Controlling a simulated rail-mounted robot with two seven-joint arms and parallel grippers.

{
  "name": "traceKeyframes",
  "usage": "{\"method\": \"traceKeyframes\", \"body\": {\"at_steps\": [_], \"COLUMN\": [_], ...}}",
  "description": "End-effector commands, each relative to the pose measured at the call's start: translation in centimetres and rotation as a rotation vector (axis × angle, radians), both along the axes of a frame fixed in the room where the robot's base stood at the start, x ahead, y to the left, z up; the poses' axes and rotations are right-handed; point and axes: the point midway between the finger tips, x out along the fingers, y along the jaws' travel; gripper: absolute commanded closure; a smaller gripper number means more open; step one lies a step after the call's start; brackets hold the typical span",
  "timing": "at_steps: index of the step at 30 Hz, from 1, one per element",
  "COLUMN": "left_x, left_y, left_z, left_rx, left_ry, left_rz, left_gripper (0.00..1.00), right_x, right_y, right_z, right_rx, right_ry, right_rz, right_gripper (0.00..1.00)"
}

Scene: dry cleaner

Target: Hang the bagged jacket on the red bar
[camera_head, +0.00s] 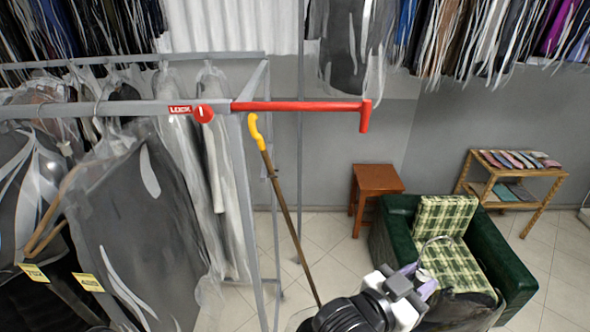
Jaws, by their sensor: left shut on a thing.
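The red bar (300,106) sticks out to the right from the end of the grey rack, with a short downturned tip at its right end. My left gripper (424,280) is at the bottom, in front of the green armchair in the picture, below and right of the bar's tip. It is shut on the bagged jacket (462,311), around the hanger's upper part; the thin hook shows above the jaws. Only a dark upper piece of the jacket shows; the rest is cut off by the frame. My right gripper is out of view.
Bagged clothes (130,220) hang on the grey rack (140,107) at left, beside a red LOCK sign (203,113). A yellow-handled pole (283,205) leans below the bar. A green armchair (505,255), wooden stool (374,188) and shelf (512,176) stand behind. No garment hangs on the red bar.

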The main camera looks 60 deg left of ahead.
Motion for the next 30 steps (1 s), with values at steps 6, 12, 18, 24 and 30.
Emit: {"method": "traceKeyframes", "body": {"at_steps": [6, 12, 18, 24, 30], "left_x": [1.1, 1.1, 0.2, -1.4, -3.8], "left_y": [0.9, 2.5, 4.6, 7.7, 11.6], "left_z": [7.2, 12.6, 16.8, 20.2, 21.1], "left_rx": [-0.005, -0.003, -0.003, -0.003, -0.001], "left_ry": [-0.016, -0.012, -0.01, -0.006, -0.002], "left_rz": [0.052, 0.139, 0.254, 0.435, 0.692], "left_gripper": [1.0, 1.0, 1.0, 1.0, 1.0], "right_x": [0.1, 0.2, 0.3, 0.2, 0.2], "right_y": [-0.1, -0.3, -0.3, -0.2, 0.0], "right_z": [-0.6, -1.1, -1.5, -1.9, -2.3], "right_rx": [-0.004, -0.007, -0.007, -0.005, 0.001], "right_ry": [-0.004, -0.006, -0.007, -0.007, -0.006], "right_rz": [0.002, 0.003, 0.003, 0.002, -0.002], "right_gripper": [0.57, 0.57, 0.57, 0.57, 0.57]}}
